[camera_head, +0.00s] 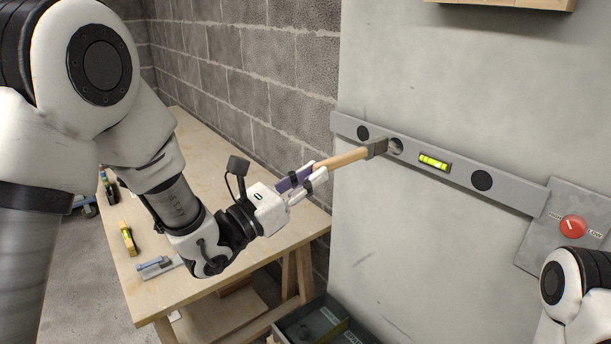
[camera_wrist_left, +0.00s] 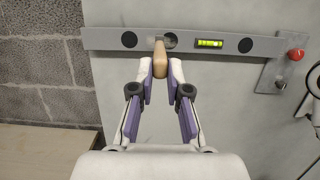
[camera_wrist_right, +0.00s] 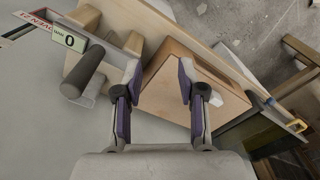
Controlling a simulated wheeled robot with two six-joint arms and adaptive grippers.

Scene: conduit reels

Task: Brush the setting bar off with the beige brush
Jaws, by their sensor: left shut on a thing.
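The setting bar (camera_head: 457,176) is a long grey bar across the pale wall panel, with dark round spots and a yellow-green level vial (camera_head: 433,162). It also shows in the left wrist view (camera_wrist_left: 270,47). My left gripper (camera_head: 309,181) is shut on the beige handle of the brush (camera_head: 343,160). The brush points at the bar, its grey ferrule overlapping the bar beside a dark spot with a pale patch. I cannot tell whether the bristles touch the bar. My right gripper (camera_wrist_right: 159,74) is open and empty; its fingers are outside the head view.
A plate with a red knob (camera_head: 572,226) adjoins the bar's right end. A wooden workbench (camera_head: 210,150) with a yellow tool (camera_head: 128,239) and a trowel (camera_head: 158,266) stands left. A dark crate (camera_head: 312,322) is below. A wooden box (camera_wrist_right: 200,85) lies beyond my right fingers.

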